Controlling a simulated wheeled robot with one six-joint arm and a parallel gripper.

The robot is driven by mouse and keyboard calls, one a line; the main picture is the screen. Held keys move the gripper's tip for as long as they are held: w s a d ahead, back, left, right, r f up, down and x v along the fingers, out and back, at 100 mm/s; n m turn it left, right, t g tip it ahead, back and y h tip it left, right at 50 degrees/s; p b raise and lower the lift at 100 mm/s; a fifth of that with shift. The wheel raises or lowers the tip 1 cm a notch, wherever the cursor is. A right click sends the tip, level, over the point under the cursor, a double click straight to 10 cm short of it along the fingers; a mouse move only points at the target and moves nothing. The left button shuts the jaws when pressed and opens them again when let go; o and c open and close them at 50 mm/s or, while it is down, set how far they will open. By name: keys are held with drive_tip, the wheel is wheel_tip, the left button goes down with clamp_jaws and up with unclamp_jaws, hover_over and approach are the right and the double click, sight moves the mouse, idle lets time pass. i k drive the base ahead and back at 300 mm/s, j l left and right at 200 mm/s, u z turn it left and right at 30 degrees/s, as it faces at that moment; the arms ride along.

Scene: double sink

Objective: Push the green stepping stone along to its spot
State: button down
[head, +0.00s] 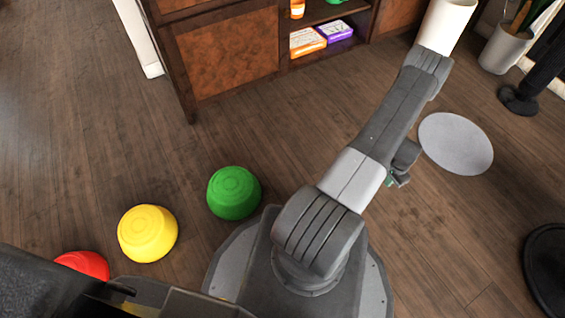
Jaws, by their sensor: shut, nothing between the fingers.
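The green stepping stone (234,193) is a round, domed block with rings on its top. It stands on the wooden floor just left of my base, at the right end of a row of stones. A flat pale grey disc (456,143) lies on the floor to the right, beyond my arm. Nothing stands on it. It may be the spot, but no mark says so. My arm reaches up and right between stone and disc. A small dark part shows beside the arm near the disc; I cannot tell whether it belongs to my gripper. I make out no fingers.
A yellow stone (148,233) and a red stone (83,265) stand left of the green one. A brown cabinet (226,55) with a shelf is at the back. A plant pot (505,48) and a black round base (548,268) stand at right. Floor ahead is clear.

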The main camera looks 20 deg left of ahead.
sight(233, 193)
drive_tip(key=i+u, duration=0.1)
drive_tip(key=u, duration=0.35)
drive_tip(key=l+u, duration=0.15)
drive_tip(key=u, duration=0.35)
drive_tip(key=i+l+u, duration=0.1)
drive_tip(key=u, duration=0.35)
drive_tip(key=l+u, duration=0.15)
drive_tip(key=u, duration=0.3)
